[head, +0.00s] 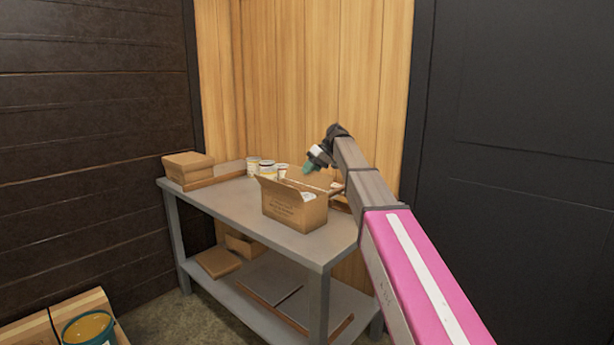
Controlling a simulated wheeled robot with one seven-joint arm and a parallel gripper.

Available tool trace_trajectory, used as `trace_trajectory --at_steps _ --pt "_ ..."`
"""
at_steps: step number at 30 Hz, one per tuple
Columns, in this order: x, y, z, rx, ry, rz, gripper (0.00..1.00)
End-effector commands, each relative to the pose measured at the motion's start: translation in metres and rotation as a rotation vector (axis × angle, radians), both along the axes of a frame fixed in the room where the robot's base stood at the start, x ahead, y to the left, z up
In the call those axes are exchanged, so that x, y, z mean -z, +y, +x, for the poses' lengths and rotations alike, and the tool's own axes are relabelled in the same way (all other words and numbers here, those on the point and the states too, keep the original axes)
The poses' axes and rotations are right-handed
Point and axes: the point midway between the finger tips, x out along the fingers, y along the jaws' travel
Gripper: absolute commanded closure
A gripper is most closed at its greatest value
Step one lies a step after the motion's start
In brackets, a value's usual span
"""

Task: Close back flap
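An open cardboard box (296,209) stands upright on the grey metal table (330,240), near its right end. Its left flap (266,178) sticks up and outward. The back flap (309,178) appears raised along the far edge, with its right part close to my gripper. Something pale shows inside the box.
Several pale jars or tins (266,170) stand behind the box. More cardboard lies on the lower shelf (262,284). A wood-plank wall (290,80) rises behind. A bucket (88,328) stands at the lower left.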

Motion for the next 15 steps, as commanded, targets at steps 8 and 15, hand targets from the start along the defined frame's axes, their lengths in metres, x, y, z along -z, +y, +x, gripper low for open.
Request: trace_trajectory --at_steps 8,15 --pt "0.016 0.012 -0.002 0.000 0.000 0.000 0.70" --pt "0.017 0.012 -0.002 0.001 -0.001 0.001 0.70"
